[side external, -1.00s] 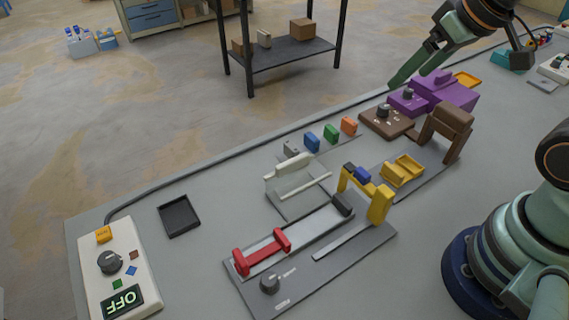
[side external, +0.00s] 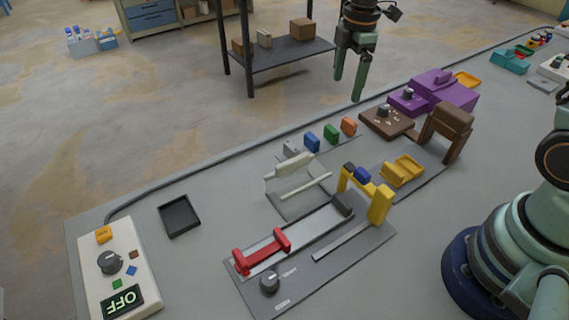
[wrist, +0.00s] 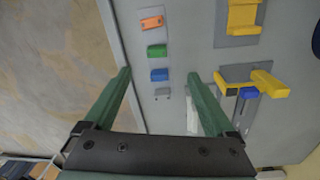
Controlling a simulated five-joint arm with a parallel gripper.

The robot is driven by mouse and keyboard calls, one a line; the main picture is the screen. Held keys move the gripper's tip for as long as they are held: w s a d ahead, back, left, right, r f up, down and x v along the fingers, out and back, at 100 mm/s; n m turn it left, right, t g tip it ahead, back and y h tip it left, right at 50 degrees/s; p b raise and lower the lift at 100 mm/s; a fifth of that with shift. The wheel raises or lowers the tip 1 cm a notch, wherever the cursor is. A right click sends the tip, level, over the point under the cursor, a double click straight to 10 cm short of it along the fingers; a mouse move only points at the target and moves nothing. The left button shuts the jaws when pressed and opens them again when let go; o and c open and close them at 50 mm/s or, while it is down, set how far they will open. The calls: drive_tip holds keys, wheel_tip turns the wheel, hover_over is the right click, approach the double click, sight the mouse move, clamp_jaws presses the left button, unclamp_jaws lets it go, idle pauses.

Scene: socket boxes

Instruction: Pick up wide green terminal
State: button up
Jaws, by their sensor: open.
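The green terminal (side external: 331,133) is a small block in a row on the far side of the table, between a blue terminal (side external: 312,141) and an orange terminal (side external: 348,125). In the wrist view the green terminal (wrist: 157,50) lies ahead of my fingertips, between the orange terminal (wrist: 152,23) and the blue terminal (wrist: 159,75). A small grey terminal (side external: 291,149) ends the row. My gripper (side external: 347,85) is open and empty, fingers pointing down, well above the table near its far edge. It also shows in the wrist view (wrist: 160,75), its fingers spread wide around the row's line.
A white bracket fixture (side external: 290,170) and a yellow fixture (side external: 380,205) stand nearer than the row. A brown box (side external: 388,121) and a purple block (side external: 450,90) lie to the right. A black tray (side external: 179,216) sits left, with clear table around it.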

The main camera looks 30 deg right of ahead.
sight(332, 129)
drive_tip(key=f, duration=0.3)
drive_tip(key=w+f+n, duration=0.1)
drive_tip(key=f, duration=0.2)
drive_tip(key=f+n, duration=0.1)
drive_tip(key=f, duration=0.3)
drive_tip(key=shift+w+f+g, duration=0.1)
drive_tip(key=shift+w+g, duration=0.1)
drive_tip(key=shift+g, duration=0.1)
drive_tip(key=shift+w+a+f, duration=0.15)
drive_tip(key=shift+a+f, duration=0.05)
drive_tip(key=shift+f, duration=1.05)
drive_tip(key=shift+w+a+f, duration=0.1)
drive_tip(key=shift+a+f, duration=0.1)
drive_tip(key=shift+f, duration=1.05)
clamp_jaws()
drive_tip(key=shift+r, duration=0.15)
